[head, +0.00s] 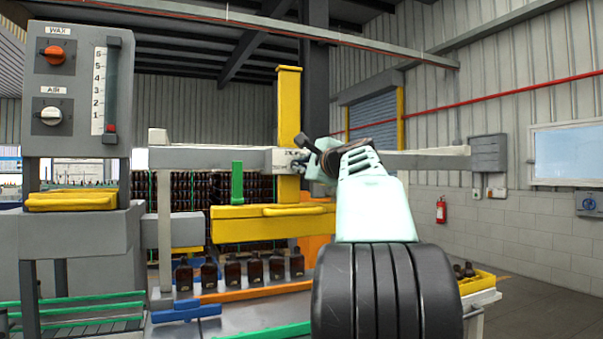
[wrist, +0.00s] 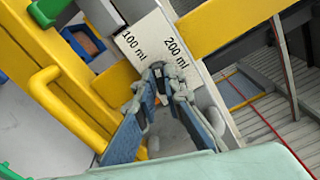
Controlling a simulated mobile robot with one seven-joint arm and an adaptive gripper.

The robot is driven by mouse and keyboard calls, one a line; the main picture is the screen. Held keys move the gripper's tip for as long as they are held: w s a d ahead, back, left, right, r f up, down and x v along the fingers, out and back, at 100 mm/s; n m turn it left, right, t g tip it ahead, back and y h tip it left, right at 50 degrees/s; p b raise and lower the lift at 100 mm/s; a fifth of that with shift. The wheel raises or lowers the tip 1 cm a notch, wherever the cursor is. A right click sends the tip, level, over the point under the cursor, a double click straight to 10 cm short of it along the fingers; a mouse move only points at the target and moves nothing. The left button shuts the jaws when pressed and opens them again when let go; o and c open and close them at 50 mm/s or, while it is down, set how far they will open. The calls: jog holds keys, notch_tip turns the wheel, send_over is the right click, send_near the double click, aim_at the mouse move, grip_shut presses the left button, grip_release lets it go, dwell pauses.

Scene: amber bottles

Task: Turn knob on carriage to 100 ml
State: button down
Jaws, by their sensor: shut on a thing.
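The carriage is a yellow upright (head: 289,110) on a grey horizontal beam, with a yellow crossbar below. In the wrist view its white plate (wrist: 140,60) reads "100 ml" on the left and "200 ml" on the right. My gripper (wrist: 165,80) is in front of this plate, below the two labels. Its fingertips are closed around the small dark knob (wrist: 158,68), which is mostly hidden. I cannot tell exactly which mark the knob points to. In the head view my gripper (head: 312,160) reaches the carriage from the right, and the knob is hidden.
A panel (head: 78,90) with WAX and AIR knobs stands at the left. Several amber bottles (head: 255,270) stand in a row under the yellow crossbar (head: 270,228). A yellow handle (wrist: 65,105) lies left of my fingers in the wrist view.

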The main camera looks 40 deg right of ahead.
jog(key=shift+f+n+b, duration=0.1)
jog(key=shift+n+b, duration=0.7)
jog(key=shift+n, duration=0.9)
jog(key=c, duration=2)
grip_release()
jog(key=v, duration=1.2)
